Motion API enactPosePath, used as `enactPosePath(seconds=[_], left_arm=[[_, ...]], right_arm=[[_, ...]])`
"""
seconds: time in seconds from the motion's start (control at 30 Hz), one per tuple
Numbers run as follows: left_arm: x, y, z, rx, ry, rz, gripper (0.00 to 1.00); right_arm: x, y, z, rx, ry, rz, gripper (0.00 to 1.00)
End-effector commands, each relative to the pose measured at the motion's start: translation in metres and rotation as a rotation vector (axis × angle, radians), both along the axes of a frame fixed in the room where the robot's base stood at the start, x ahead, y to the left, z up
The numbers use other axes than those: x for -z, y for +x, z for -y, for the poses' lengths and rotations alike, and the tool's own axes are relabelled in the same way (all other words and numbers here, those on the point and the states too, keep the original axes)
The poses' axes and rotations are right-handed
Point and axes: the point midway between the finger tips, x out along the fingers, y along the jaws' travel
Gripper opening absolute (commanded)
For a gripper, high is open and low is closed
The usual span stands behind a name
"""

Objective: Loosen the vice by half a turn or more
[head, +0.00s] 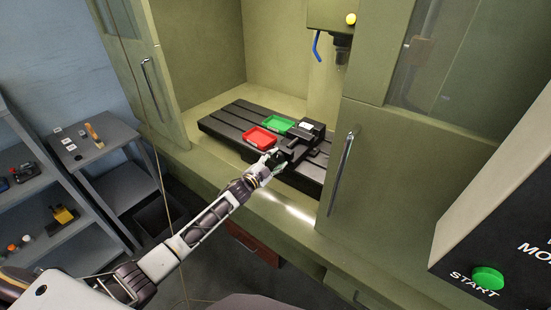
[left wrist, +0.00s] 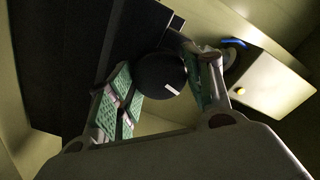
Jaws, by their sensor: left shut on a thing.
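The dark vice (head: 300,143) stands at the right of the black slotted table inside the machine. My left gripper (head: 272,159) is at the vice's near end. In the left wrist view a round black knob (left wrist: 161,75) with a short white mark lies between the green-padded fingers of my left gripper (left wrist: 167,78). The gripper is shut on this knob, which appears to be the end of the vice's handle. The fingers and wrist hide much of the handle in the head view. My right gripper is not in view.
A red tray (head: 260,138) and a green tray (head: 278,123) lie left of the vice on the slotted table (head: 225,122). Open cabinet doors with bar handles flank the opening. A spindle (head: 341,48) hangs above. Shelves stand at the left.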

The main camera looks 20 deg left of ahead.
Motion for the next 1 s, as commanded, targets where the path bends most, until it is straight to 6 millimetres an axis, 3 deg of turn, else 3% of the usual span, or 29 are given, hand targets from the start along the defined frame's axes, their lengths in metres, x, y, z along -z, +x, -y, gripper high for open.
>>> enactPosePath(seconds=[0.5,1.0], left_arm=[[0.001,-0.001,0.000,-0.001,-0.461,-0.171,0.27],[0.002,-0.001,0.000,-0.002,-0.906,-0.334,0.27]], right_arm=[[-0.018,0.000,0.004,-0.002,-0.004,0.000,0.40],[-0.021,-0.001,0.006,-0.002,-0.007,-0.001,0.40]])
